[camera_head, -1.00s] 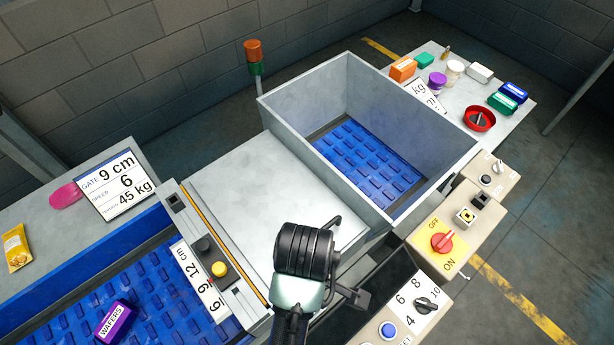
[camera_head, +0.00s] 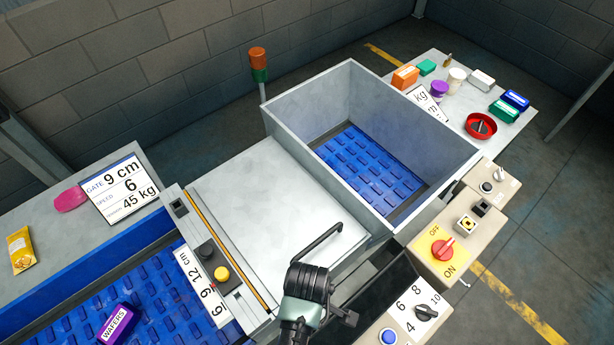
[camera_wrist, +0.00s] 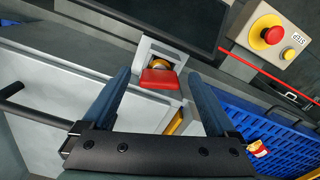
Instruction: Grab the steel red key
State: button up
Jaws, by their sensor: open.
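In the wrist view a red key-like block (camera_wrist: 159,78) sits in a pale steel bracket (camera_wrist: 150,50), with a brass-coloured collar (camera_wrist: 161,63) behind it. My gripper (camera_wrist: 161,74) is open, with one blue-grey finger on each side of the red block. I cannot tell whether either finger touches it. In the head view my wrist (camera_head: 309,283) is at the bottom centre, in front of the grey lid, and my fingertips and the red block are hidden there. A red dish (camera_head: 481,126) with a dark grey piece in it stands on the right table.
A black bar handle (camera_head: 322,240) stands on the grey lid (camera_head: 265,200). It also shows in the wrist view (camera_wrist: 15,90). A steel bin (camera_head: 420,130) stands behind, control boxes (camera_head: 442,246) at right. A red emergency button (camera_wrist: 267,32) is upper right in the wrist view.

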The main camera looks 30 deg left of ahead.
jog(key=shift+c, duration=0.3)
jog(key=c, duration=1.4)
